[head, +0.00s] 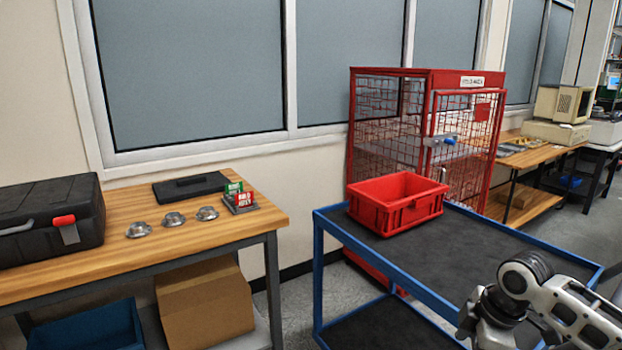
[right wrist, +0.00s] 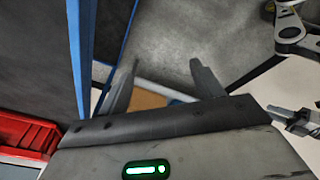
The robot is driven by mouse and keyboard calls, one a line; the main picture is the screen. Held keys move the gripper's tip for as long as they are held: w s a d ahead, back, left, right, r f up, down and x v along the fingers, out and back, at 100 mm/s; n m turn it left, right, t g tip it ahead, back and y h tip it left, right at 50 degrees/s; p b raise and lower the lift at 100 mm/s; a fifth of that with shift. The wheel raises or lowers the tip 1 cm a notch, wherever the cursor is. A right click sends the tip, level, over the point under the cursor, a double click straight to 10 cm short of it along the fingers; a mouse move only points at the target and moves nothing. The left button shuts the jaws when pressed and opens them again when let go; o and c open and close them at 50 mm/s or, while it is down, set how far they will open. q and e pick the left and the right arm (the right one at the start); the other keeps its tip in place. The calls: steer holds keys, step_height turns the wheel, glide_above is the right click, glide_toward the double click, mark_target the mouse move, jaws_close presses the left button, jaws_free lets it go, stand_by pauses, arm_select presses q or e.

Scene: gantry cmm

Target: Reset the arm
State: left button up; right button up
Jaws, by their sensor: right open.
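My right arm (head: 545,300) shows at the lower right of the head view, bent in front of the blue-framed cart; its fingers are not seen there. In the right wrist view my right gripper (right wrist: 164,66) is open, with its two fingers apart and nothing between them. Grey floor and a bit of a brown surface lie beyond the fingers. My left gripper is in neither view.
A cart (head: 470,250) with a dark top carries a red bin (head: 397,204). The bin also shows in the right wrist view (right wrist: 25,137). A wooden table (head: 185,240) holds a black case (head: 45,215) and metal discs (head: 173,219). A red cage (head: 425,130) stands behind.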

steer(key=s+a+f+m+t+y, duration=0.1)
steer(key=s+a+f+m+t, duration=0.15)
steer(key=a+f, duration=0.4)
steer(key=s+a+f+m+t+y, duration=0.1)
steer(key=s+a+f+y, duration=0.1)
steer(key=s+a+f, duration=0.35)
steer(key=s+a+m+t+h, duration=0.1)
steer(key=s+a+m+t, duration=0.3)
steer(key=s+m, duration=0.3)
steer(key=s+a, duration=0.1)
steer(key=s, duration=0.1)
steer(key=shift+s+f+t+h, duration=0.15)
steer(key=shift+s+t+h, duration=0.15)
steer(key=shift+s+t, duration=0.1)
